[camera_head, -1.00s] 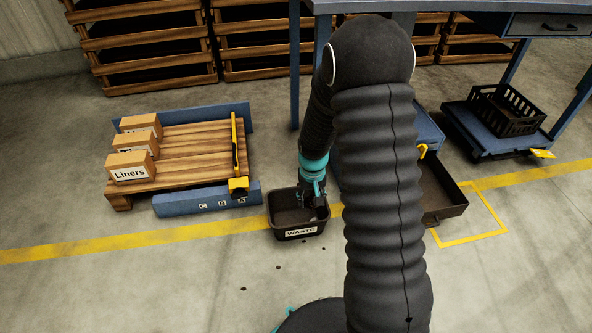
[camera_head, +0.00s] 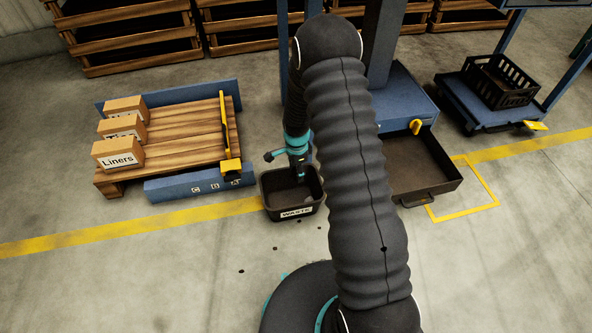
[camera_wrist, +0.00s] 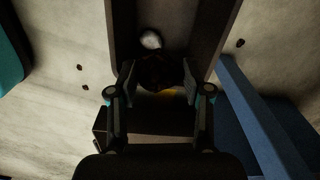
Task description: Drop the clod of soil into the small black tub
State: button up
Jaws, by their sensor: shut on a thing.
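The small black tub (camera_head: 272,208), labelled WASTE, stands on the floor left of my arm in the head view. My gripper (camera_head: 300,178) points down over the tub's opening, its tips near the back right part. In the wrist view my gripper (camera_wrist: 158,78) is shut on a dark lump, the clod of soil (camera_wrist: 158,72), held between both fingers. The clod cannot be made out in the head view. The wrist view is dark, and I cannot tell how far the fingertips are above the tub floor.
Left of the tub is a wooden pallet (camera_head: 180,145) with cardboard boxes and blue side beams. A wide dark tray (camera_head: 440,182) lies right of my arm. A black crate (camera_head: 500,85) stands on a blue platform. Several dark crumbs lie on the floor in front of the tub.

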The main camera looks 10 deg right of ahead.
jog(key=f+m, duration=0.1)
jog(key=m, duration=0.1)
jog(key=shift+w+f+m, duration=0.35)
jog(key=shift+w+m, duration=0.05)
jog(key=shift+f+b, duration=1.35)
jog(key=shift+f, duration=1.6)
jog(key=o, duration=1.2)
jog(key=shift+o, duration=0.2)
notch_tip(320, 180, up, 12)
jog(key=shift+r, duration=0.1)
